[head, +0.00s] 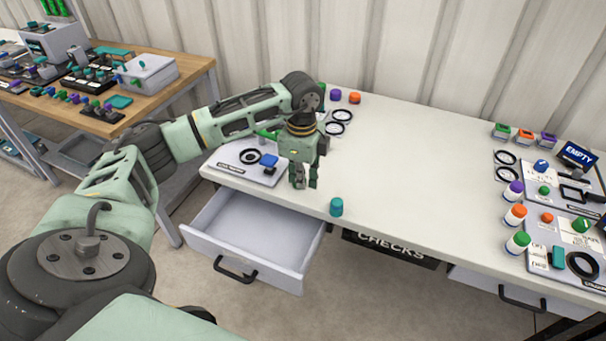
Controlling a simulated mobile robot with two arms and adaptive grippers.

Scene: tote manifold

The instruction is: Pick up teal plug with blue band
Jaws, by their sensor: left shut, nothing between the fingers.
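A small teal plug (336,207) stands at the front edge of the white table, right of the open drawer. Its top looks darker teal; I cannot make out a blue band at this size. My left gripper (305,184) points down over the table, a little behind and to the left of the teal plug. It is shut and empty, apart from the plug. My right gripper is out of view.
An open, empty drawer (250,240) juts out below the table's front left. A grey board (245,165) with a blue knob lies left of my gripper. Boards and several coloured plugs crowd the right end. The table's middle (420,165) is clear.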

